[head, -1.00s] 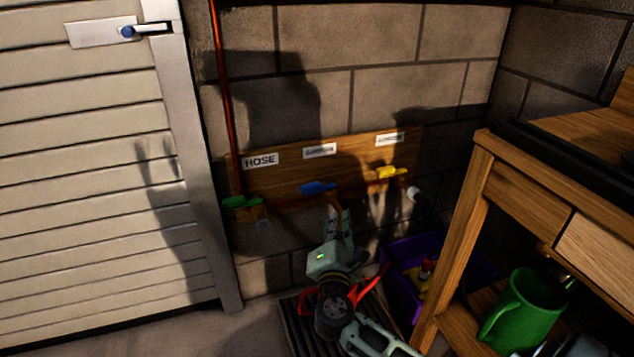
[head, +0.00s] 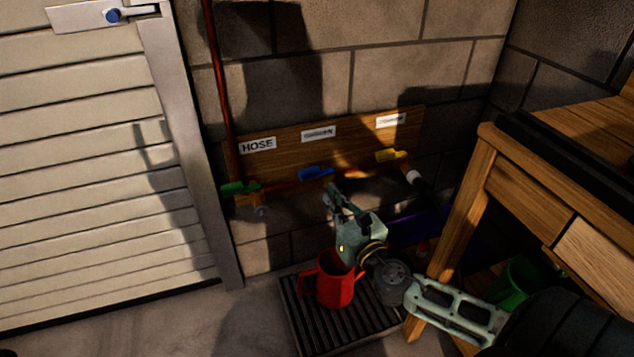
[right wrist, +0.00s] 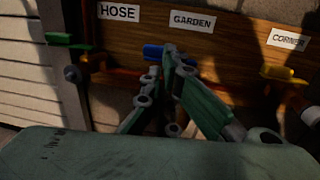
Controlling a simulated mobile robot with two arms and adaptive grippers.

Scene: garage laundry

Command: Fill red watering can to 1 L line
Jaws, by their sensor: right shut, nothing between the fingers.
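The red watering can (head: 335,284) stands upright on a dark drain grate in the head view, its handle to the left. Its water level and the 1 L line cannot be made out. Above it, a blue tap lever (head: 315,174) sits on a copper pipe under the middle label; it shows in the right wrist view too (right wrist: 153,52). My right gripper (head: 332,191) is shut and empty, its fingertips just below and right of the blue lever. Whether they touch it is unclear. The spout under that lever is hidden by the gripper. My left gripper is not in view.
A green lever (head: 239,187) is at the left under the HOSE label, a yellow lever (head: 391,155) at the right. The wooden bench (head: 455,220) stands close on the right, with a green can (head: 518,281) below. The grate (head: 300,318) has free floor left.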

